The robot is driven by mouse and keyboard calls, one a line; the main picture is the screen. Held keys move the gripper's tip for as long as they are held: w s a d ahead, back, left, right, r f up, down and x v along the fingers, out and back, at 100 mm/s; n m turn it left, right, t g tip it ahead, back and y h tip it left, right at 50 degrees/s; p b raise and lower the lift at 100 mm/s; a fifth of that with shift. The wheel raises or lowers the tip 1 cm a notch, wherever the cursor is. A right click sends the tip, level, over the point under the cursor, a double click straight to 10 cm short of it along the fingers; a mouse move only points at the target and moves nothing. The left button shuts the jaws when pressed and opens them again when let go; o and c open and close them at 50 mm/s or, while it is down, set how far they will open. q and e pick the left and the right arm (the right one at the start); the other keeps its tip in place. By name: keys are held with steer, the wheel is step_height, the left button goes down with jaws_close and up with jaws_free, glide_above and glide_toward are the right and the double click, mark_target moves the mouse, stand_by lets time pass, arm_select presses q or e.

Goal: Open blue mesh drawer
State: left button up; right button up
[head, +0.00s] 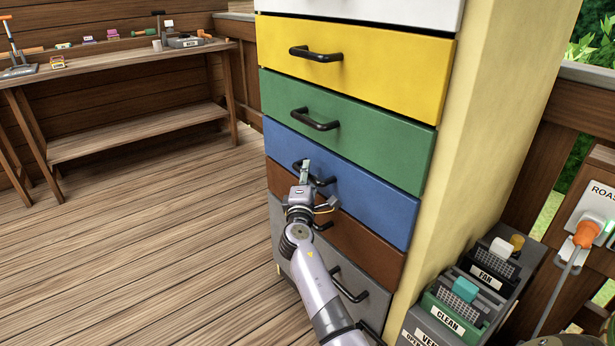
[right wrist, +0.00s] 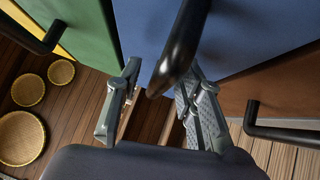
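The blue drawer (head: 375,197) is in the tall colour-fronted cabinet, below the green drawer and above the brown one. Its front looks flush with its neighbours. Its black bar handle (head: 328,181) is partly hidden by my right gripper (head: 318,184). In the right wrist view the blue front (right wrist: 225,30) fills the top, and the dark handle (right wrist: 180,45) reaches down between the fingers of my right gripper (right wrist: 163,88). The fingers are apart, one on each side of the handle, with a gap visible. My left gripper is not in view.
Green (head: 350,130), yellow (head: 350,65), brown (head: 365,240) and grey (head: 365,285) drawers have similar black handles. A labelled box rack (head: 470,295) stands right of the cabinet. A workbench (head: 110,70) with small tools is at the back left. The wooden floor (head: 130,250) left is clear.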

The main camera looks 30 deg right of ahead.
jaws_close()
stand_by(0.4)
stand_by(0.4)
